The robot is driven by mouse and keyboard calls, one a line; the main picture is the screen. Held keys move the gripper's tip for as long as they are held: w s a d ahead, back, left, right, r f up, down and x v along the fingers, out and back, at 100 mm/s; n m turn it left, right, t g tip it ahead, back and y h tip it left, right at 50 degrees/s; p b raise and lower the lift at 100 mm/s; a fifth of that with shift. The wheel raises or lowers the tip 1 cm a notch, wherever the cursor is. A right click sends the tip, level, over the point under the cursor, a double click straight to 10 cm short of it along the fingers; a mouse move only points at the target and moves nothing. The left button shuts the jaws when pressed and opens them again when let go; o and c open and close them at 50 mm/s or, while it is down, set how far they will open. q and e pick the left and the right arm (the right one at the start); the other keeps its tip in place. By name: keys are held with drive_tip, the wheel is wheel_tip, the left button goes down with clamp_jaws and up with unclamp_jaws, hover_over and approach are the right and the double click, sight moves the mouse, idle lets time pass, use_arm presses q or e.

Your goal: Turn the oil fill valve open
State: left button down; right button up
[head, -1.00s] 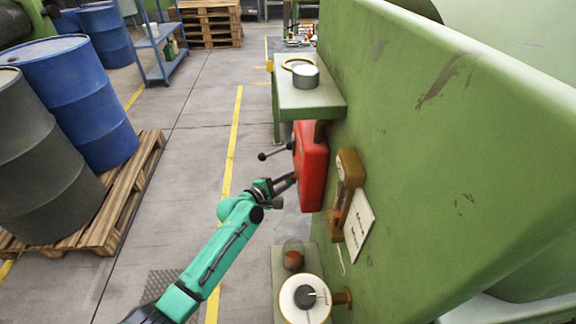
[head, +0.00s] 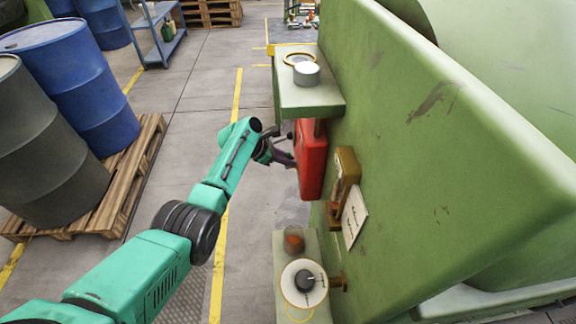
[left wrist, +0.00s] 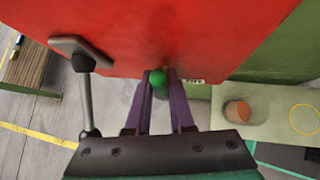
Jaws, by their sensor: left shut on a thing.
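A red box (head: 311,160) is mounted on the side of the green machine. It fills the top of the left wrist view (left wrist: 180,30). My left gripper (head: 288,160) is at the box's left face. In the left wrist view, its two purple fingers (left wrist: 163,78) are around a small green knob (left wrist: 158,83) at the box's lower edge. The gripper is shut on this knob. A grey lever (left wrist: 86,95) with a dark hub sits on the box, left of the fingers and apart from them. I cannot read any label naming the oil fill valve. My right gripper is not in view.
A round dial (head: 303,283) and a lower ledge (head: 279,246) are nearer me. Barrels (head: 71,75) stand on a pallet (head: 129,185) at left. The floor between is free.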

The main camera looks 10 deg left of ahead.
use_arm(q)
drive_tip(key=shift+w+f+n+g+b, duration=0.15)
drive_tip(key=shift+n+g+b, duration=0.25)
drive_tip(key=shift+g+b, duration=0.55)
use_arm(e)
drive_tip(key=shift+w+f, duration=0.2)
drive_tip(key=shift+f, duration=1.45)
use_arm(q)
drive_tip(key=shift+t, duration=0.25)
drive_tip(key=c, duration=0.8)
unclamp_jaws()
drive_tip(key=shift+w, duration=0.1)
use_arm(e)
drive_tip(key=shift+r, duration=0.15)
